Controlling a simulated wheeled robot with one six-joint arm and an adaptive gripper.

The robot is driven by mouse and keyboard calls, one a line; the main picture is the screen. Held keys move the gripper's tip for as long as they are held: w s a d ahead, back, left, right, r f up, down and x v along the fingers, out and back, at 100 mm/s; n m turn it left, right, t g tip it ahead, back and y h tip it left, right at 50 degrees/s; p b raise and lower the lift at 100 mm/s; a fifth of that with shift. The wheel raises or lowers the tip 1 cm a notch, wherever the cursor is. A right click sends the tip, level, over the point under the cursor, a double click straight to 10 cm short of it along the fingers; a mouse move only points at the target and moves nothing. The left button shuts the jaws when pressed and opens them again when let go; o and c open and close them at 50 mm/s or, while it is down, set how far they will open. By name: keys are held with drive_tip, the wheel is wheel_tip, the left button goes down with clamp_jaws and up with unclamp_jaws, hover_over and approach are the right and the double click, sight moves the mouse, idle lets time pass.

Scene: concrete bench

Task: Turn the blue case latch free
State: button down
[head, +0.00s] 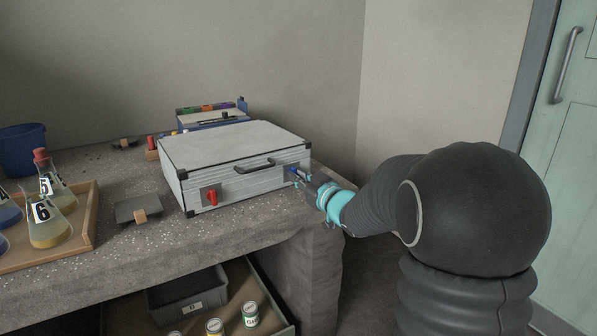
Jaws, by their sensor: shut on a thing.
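A silver-white case (230,156) with black corners and a black handle (254,166) stands closed on the concrete bench. A red latch (212,196) sits at the left of its front face. The blue latch (293,171) is at the right end of the front face, mostly hidden by my gripper. My gripper (300,177) reaches in from the right and is shut on the blue latch. The exact angle of the latch cannot be made out.
A wooden tray (88,215) with several numbered flasks stands at left, near a blue bucket (22,150). A grey plate with a wooden block (138,210) lies left of the case. Cans (250,314) and a dark bin (188,293) sit below the bench. A green door (565,150) is at right.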

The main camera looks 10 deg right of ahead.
drive_tip(key=shift+m+p, duration=0.55)
drive_tip(key=shift+m, duration=0.55)
drive_tip(key=c, duration=1.2)
unclamp_jaws()
drive_tip(key=v, duration=1.2)
drive_tip(key=shift+f, duration=0.1)
